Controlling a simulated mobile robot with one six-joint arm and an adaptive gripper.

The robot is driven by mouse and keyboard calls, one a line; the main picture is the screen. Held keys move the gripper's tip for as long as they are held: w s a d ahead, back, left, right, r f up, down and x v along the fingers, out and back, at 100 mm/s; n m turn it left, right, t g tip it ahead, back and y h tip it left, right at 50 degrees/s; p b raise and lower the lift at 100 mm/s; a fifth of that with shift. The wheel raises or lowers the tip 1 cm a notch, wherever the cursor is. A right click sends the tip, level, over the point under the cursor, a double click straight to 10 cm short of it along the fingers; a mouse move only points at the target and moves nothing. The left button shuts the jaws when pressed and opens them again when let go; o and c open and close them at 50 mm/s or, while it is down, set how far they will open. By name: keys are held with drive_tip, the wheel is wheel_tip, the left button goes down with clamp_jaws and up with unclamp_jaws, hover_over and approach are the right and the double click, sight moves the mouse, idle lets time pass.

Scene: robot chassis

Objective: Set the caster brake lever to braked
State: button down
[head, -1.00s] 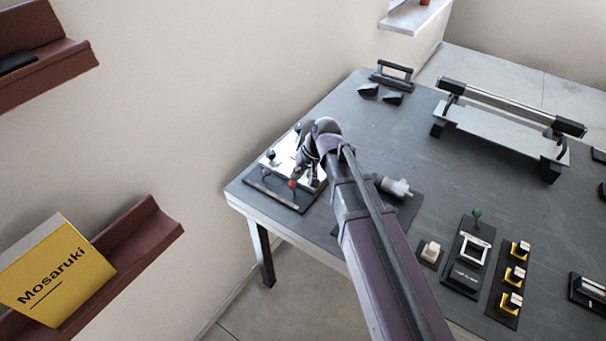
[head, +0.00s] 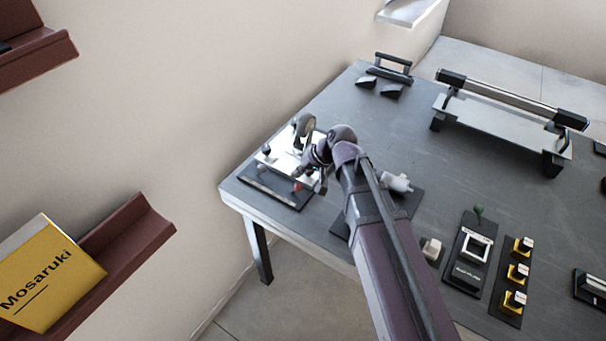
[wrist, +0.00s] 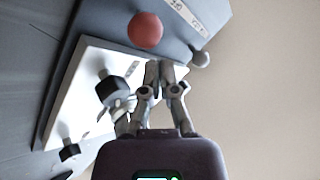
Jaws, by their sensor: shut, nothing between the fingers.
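The caster fixture has a white plate (head: 284,160) on a black base (head: 268,190) at the table's left corner. A dark wheel (head: 304,127) shows at its back. A red ball knob (head: 298,187) is at the front right of the base, and a dark knob (head: 266,149) stands at the left. Which knob belongs to the brake lever I cannot tell. My gripper (head: 322,182) is shut and empty, just right of the red knob. In the wrist view my fingertips (wrist: 165,70) are together below the red knob (wrist: 146,30), beside a grey ball (wrist: 201,59).
A pale cylindrical fitting (head: 397,183) on a dark plate is right of my forearm. A white button block (head: 431,248), a switch panel (head: 468,252) and yellow-based knobs (head: 517,272) lie front right. The wall runs close along the table's left side.

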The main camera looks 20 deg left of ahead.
drive_tip(key=shift+a+r, duration=0.1)
drive_tip(key=shift+r, duration=0.1)
drive_tip(key=shift+r+p, duration=0.6)
drive_tip(key=shift+p, duration=0.2)
drive_tip(key=shift+w+r, duration=0.1)
drive_tip(key=shift+w, duration=0.05)
drive_tip(key=w+p, duration=0.1)
drive_tip(key=w+r, duration=0.1)
drive_tip(key=w+r+p, duration=0.1)
drive_tip(key=shift+a+r+p, duration=0.2)
drive_tip(key=shift+a+p, duration=0.05)
drive_tip(key=shift+p, duration=0.05)
drive_tip(key=d+r+p, duration=0.5)
drive_tip(key=d, duration=0.3)
drive_tip(key=shift+r+p, duration=0.35)
